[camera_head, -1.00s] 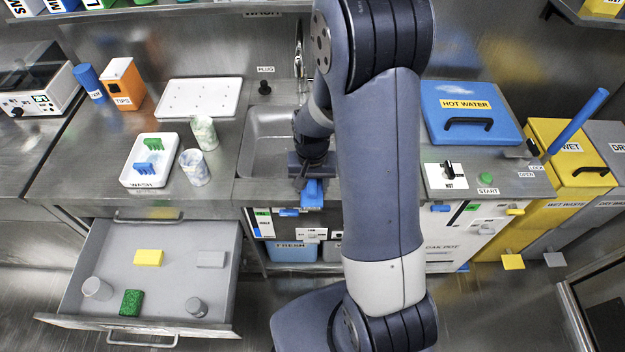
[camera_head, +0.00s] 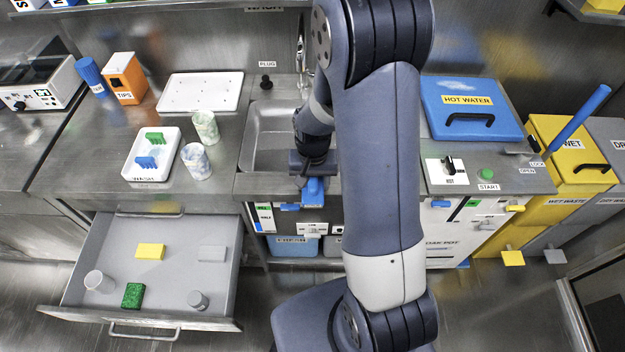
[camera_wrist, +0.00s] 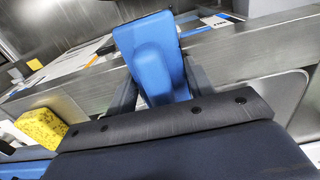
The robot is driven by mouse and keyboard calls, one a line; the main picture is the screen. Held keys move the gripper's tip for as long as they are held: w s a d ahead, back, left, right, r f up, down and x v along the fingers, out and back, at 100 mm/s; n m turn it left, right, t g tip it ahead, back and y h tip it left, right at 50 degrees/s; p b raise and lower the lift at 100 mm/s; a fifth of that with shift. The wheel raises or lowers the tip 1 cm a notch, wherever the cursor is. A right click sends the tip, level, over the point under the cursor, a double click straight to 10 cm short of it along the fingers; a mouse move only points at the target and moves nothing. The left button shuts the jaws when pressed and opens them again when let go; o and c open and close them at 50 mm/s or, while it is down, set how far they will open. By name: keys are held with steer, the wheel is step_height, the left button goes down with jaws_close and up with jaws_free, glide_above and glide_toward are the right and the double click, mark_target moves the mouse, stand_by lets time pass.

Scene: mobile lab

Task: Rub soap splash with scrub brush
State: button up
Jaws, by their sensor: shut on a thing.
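My gripper (camera_head: 313,172) is in front of the sink, over the counter's front edge. It is shut on a blue object (camera_wrist: 162,62), which shows between the two fingers in the wrist view and below my wrist in the head view (camera_head: 313,190). This object has a smooth, rounded body; no bristles show, so I cannot confirm that it is the scrub brush. A pale patch (camera_head: 458,84) that looks like the soap splash lies on the blue HOT WATER lid (camera_head: 487,98), to the right of my arm and apart from my gripper.
The sink (camera_head: 262,140) is partly hidden by my arm. A WASH tray (camera_head: 134,168) with two small brushes and two cups (camera_head: 205,127) stand left. An open drawer (camera_head: 185,280) juts out at the lower left. A yellow speckled block (camera_wrist: 40,128) shows in the wrist view.

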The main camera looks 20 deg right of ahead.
step_height(320, 180, up, 3)
steer(key=shift+w+r+p, duration=0.1)
steer(key=shift+p, duration=0.7)
steer(key=shift+r+p, duration=1.9)
steer(key=shift+r, duration=0.7)
